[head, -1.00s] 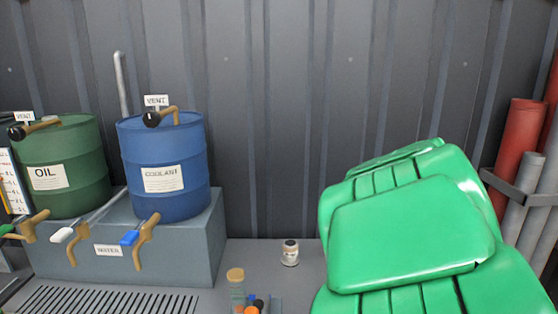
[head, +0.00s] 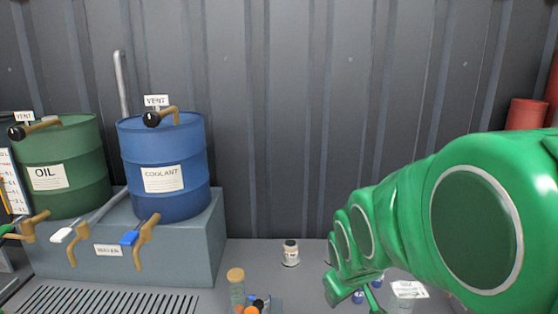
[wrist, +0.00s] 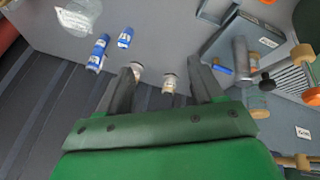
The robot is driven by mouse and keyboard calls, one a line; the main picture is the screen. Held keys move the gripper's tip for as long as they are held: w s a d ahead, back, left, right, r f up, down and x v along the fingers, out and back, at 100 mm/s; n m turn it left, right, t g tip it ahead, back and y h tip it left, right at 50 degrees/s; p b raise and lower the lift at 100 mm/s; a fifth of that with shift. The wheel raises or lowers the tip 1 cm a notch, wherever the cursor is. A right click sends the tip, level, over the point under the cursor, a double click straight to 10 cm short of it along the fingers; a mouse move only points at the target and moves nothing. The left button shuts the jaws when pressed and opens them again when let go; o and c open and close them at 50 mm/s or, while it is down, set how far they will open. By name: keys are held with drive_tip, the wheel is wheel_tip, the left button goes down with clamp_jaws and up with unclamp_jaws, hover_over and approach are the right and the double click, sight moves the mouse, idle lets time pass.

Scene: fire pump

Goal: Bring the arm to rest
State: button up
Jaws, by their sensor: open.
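My green arm reaches in from the right of the head view and covers the right side of the bench. In the wrist view, the two dark fingers of my gripper (wrist: 164,66) stand wide apart. Nothing is held between them. A small jar with a pale label (wrist: 168,83) shows beyond the gap, and a second small jar (wrist: 138,70) shows by the left fingertip. I cannot tell how far they are from the fingers. In the head view, one labelled jar (head: 290,252) stands on the bench left of my arm.
A blue coolant drum (head: 163,195) and a green oil drum (head: 62,195) stand on a grey block with taps. A corked glass bottle (head: 237,290) stands in front. Blue containers (wrist: 98,52) lie near the gripper's view. Corrugated wall behind.

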drive_tip(key=s+d+f+m+g, duration=0.1)
drive_tip(key=s+m+g, duration=0.4)
drive_tip(key=s, duration=1.8)
drive_tip(key=shift+s+d+f+g+y, duration=0.2)
drive_tip(key=shift+g+y, duration=0.2)
drive_tip(key=shift+g, duration=0.6)
